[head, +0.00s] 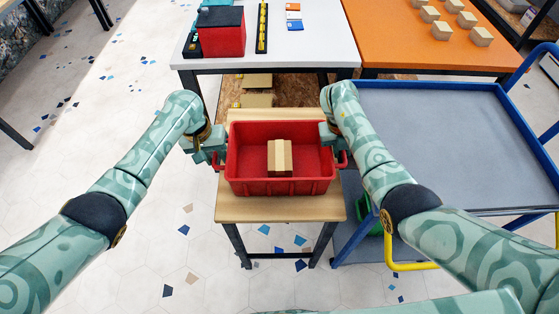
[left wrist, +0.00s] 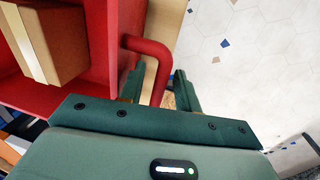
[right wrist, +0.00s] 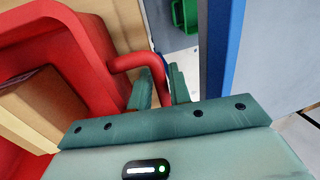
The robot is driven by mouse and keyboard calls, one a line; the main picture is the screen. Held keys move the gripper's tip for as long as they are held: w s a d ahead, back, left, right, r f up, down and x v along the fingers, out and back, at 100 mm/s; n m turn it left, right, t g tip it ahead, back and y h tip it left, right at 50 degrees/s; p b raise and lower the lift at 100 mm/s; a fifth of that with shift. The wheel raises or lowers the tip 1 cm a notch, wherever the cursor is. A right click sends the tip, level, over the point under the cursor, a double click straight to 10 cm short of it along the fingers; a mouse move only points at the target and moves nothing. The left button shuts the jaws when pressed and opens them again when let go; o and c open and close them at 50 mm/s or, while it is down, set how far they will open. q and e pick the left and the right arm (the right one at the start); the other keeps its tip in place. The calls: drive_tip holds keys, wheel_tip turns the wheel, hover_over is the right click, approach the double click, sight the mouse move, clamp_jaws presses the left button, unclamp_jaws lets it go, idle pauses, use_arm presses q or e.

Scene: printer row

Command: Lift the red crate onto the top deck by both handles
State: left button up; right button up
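The red crate (head: 283,187) sits level on a small wooden table, with a tan box (head: 279,157) inside it. My left gripper (head: 214,156) is at the crate's left handle. In the left wrist view the handle (left wrist: 158,78) passes between its fingers, with a small gap beside the handle. My right gripper (head: 338,150) is at the right handle. In the right wrist view that handle (right wrist: 150,62) fills the narrow space between the fingers, which look shut on it. The top deck (head: 440,130) is the grey, blue-edged surface of the cart to the right.
The wooden table (head: 250,208) stands close beside the blue cart frame (head: 352,235). The top deck is empty. A green bin (head: 366,215) is on the cart's lower level. Behind are a white table (head: 310,55) with a red box and an orange table (head: 395,45) with several tan blocks.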

use_arm(q)
drive_tip(key=shift+c, duration=0.3)
use_arm(e)
drive_tip(key=shift+c, duration=0.2)
use_arm(q)
clamp_jaws()
use_arm(e)
clamp_jaws()
use_arm(q)
drive_tip(key=shift+r, duration=0.1)
use_arm(e)
drive_tip(key=shift+r, duration=0.1)
